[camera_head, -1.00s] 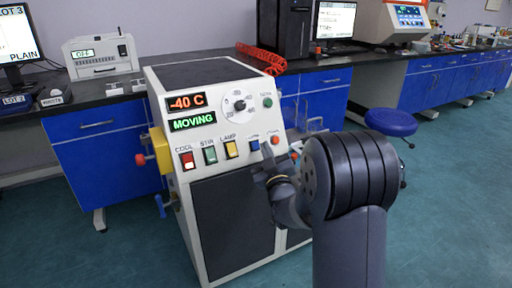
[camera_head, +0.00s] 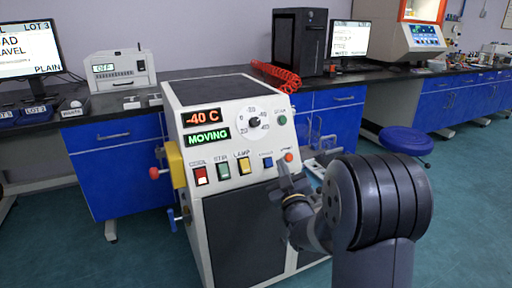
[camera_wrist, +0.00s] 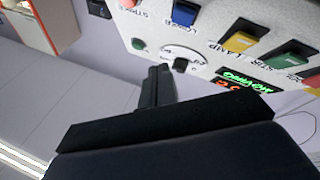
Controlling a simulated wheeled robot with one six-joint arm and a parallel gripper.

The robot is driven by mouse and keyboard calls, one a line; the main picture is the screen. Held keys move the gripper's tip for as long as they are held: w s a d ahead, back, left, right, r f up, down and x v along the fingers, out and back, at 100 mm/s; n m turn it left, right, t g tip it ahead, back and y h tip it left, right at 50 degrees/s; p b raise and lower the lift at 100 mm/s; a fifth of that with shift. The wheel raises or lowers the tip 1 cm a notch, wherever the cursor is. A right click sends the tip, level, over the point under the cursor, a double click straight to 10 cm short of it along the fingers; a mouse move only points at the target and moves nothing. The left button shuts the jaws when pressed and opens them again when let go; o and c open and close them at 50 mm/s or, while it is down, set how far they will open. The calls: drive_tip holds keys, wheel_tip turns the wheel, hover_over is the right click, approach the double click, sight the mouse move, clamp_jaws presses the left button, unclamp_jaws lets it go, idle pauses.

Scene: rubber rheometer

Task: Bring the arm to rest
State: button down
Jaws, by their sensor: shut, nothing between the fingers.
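My gripper (camera_head: 284,178) is in front of the right side of a white control cabinet (camera_head: 262,205), near its blue and orange buttons. In the wrist view my gripper (camera_wrist: 158,85) is shut and empty, with its fingers pressed together and the panel beyond. The cabinet shows a red "-40 C" display (camera_head: 201,118) and a green "MOVING" display (camera_head: 207,137). Below them are a red COOL switch (camera_head: 200,175), a green STIR switch (camera_head: 223,171) and a yellow LAMP switch (camera_head: 244,166). A round dial (camera_head: 253,122) is at upper right. Whether the fingers touch the panel cannot be told.
A yellow block with a red knob (camera_head: 155,173) and a blue handle (camera_head: 174,217) stick out from the cabinet's left side. A blue stool (camera_head: 407,140) stands at right. Blue benches (camera_head: 115,160) line the back.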

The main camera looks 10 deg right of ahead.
drive_tip(key=w+p, duration=0.1)
drive_tip(key=p, duration=0.2)
drive_tip(key=shift+w+a+f, duration=0.2)
drive_tip(key=shift+w+a, duration=0.05)
drive_tip(key=shift+w, duration=0.1)
drive_tip(key=p, duration=0.2)
drive_tip(key=shift+p, duration=0.4)
drive_tip(key=shift+s+d+r+b, duration=0.15)
drive_tip(key=shift+s+d+r, duration=0.2)
drive_tip(key=shift+s, duration=0.5)
drive_tip(key=shift+s+d+r+b, duration=0.15)
drive_tip(key=shift+s+r, duration=0.25)
drive_tip(key=shift+s, duration=0.5)
drive_tip(key=shift+s+d+r+b, duration=0.1)
drive_tip(key=shift+s+d+r, duration=0.25)
drive_tip(key=shift+s, duration=0.5)
drive_tip(key=w+a+f+b, duration=0.1)
drive_tip(key=w+f+b, duration=0.2)
drive_tip(key=w, duration=0.2)
drive_tip(key=shift+a, duration=0.35)
